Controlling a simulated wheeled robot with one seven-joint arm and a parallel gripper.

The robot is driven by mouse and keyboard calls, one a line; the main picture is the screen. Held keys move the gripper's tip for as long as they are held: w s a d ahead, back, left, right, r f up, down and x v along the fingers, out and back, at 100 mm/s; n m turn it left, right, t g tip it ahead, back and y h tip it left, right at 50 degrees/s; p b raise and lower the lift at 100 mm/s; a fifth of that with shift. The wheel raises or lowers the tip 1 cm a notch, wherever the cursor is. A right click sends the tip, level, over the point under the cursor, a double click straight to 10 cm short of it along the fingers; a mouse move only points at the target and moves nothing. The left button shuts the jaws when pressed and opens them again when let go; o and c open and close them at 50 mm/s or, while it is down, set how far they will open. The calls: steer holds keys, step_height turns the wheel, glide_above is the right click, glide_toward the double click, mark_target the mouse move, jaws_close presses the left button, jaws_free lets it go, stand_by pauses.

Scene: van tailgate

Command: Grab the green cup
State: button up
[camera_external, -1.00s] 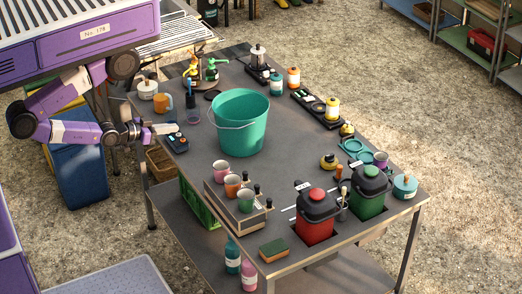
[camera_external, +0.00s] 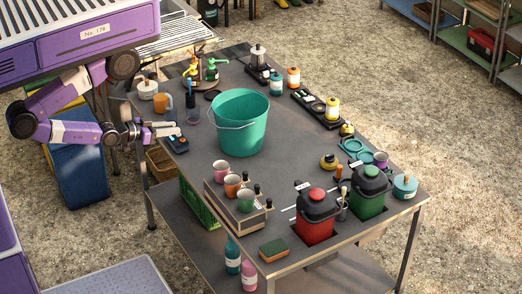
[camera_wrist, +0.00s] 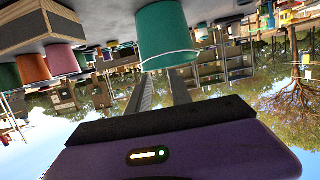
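The green cup (camera_external: 245,200) stands at the near end of a row in a low wooden tray (camera_external: 222,207), beside an orange cup (camera_external: 232,186) and a pink cup (camera_external: 221,170). In the wrist view, which looks upside down, the green cup (camera_wrist: 9,77) is at the left edge, partly cut off. My gripper (camera_external: 175,128) is over the table's left edge, well apart from the cups and up-left of them in the external view. Its two fingers (camera_wrist: 160,88) are spread with nothing between them.
A large teal bucket (camera_external: 240,128) stands right of my gripper, ahead of the fingers in the wrist view. A dark device (camera_external: 177,143) lies close below the fingers. Red (camera_external: 316,228) and green (camera_external: 368,200) canisters stand right of the tray. Bare tabletop lies between bucket and tray.

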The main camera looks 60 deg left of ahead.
steer(key=o, duration=0.7)
steer(key=shift+c, duration=0.2)
